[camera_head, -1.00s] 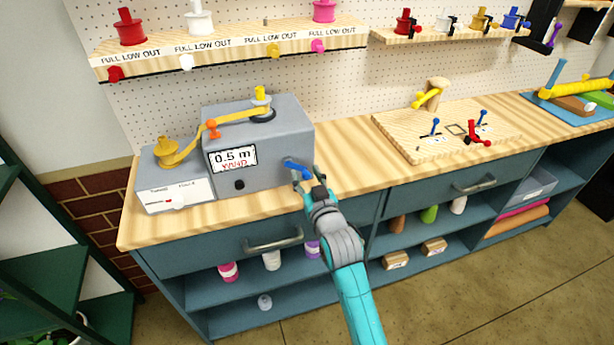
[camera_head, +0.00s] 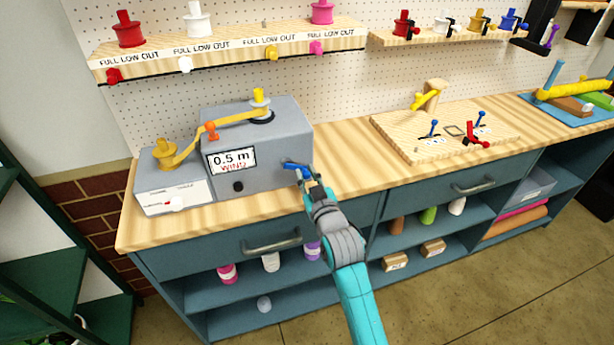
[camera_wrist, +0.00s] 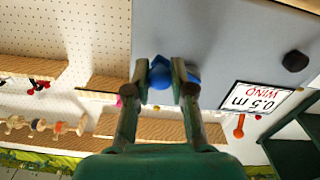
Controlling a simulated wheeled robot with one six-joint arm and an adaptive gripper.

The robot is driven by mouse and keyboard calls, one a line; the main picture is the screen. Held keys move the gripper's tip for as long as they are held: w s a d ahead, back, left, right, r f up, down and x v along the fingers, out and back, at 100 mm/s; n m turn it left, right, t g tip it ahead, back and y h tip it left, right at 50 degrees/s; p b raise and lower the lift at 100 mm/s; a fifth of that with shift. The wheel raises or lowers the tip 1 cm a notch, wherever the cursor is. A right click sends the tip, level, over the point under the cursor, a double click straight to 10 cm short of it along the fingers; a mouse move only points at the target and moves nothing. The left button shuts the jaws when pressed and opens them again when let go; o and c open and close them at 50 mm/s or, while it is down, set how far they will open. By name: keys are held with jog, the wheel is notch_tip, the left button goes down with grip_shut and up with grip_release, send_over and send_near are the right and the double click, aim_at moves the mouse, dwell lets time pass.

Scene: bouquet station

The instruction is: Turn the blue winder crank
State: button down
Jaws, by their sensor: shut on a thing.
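The grey winder box (camera_head: 262,138) stands on the wooden counter, its display reading 0.5 m and WIND. The blue crank (camera_head: 292,165) sticks out from the right part of its front face. My gripper (camera_head: 307,174) is at the crank and shut on its blue knob. In the wrist view, the blue crank (camera_wrist: 160,76) sits between the two fingers of my gripper (camera_wrist: 171,84). The fingers hide part of the crank. A yellow ribbon (camera_head: 212,130) runs from the yellow spool (camera_head: 165,153) past an orange knob to a spool on top of the box.
A wooden board (camera_head: 410,145) with blue and red levers lies on the counter to the right. Spools stand on the shelf (camera_head: 230,52) above. A drawer handle (camera_head: 270,243) juts out below the counter. Counter between box and board is clear.

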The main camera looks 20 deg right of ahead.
jog(key=c, duration=1)
grip_release()
jog(key=s, duration=1.2)
